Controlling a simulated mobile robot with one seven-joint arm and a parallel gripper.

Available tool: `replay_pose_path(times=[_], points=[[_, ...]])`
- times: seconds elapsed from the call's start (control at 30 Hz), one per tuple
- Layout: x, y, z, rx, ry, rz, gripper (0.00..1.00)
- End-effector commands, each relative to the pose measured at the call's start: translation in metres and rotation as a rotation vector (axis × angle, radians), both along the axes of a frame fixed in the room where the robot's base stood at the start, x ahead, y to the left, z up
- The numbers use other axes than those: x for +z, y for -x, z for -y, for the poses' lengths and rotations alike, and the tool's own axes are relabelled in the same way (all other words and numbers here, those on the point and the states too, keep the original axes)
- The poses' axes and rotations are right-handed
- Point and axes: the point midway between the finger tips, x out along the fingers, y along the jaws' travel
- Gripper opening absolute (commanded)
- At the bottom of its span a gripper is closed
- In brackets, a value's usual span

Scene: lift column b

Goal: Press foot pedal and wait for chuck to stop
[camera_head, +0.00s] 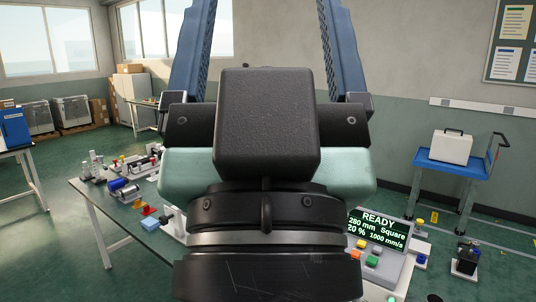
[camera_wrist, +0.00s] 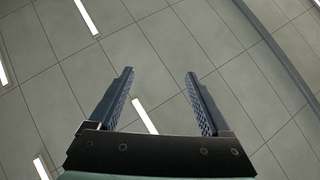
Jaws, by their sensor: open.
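My gripper (camera_wrist: 160,74) is open and empty. In the wrist view its two blue ribbed fingers stand apart against the ceiling, so it points upward. In the head view the gripper and wrist fill the middle, with the fingers reaching to the top edge. I cannot make out a foot pedal or a chuck for certain in either view; my arm hides the centre of the scene. A control panel (camera_head: 378,235) at the lower right shows "READY", "280 mm Square", "20 %" and "1000 mm/s", with coloured buttons below the text.
A workbench (camera_head: 92,192) at left carries several small parts, including a blue cylinder (camera_head: 124,189) and a light blue block (camera_head: 150,224). A small black device (camera_head: 467,258) is at the lower right. A blue cart (camera_head: 450,170) bears a white box (camera_head: 451,147). Green floor is open at far left.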

Motion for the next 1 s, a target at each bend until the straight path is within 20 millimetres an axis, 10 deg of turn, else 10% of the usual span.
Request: replay_pose_path(times=[0.43, 1.0], points=[[0.0002, 0.0001, 0.0001, 0.000, 0.000, 0.000, 0.00], [0.0001, 0.0000, 0.0000, 0.000, 0.000, 0.000, 0.00]])
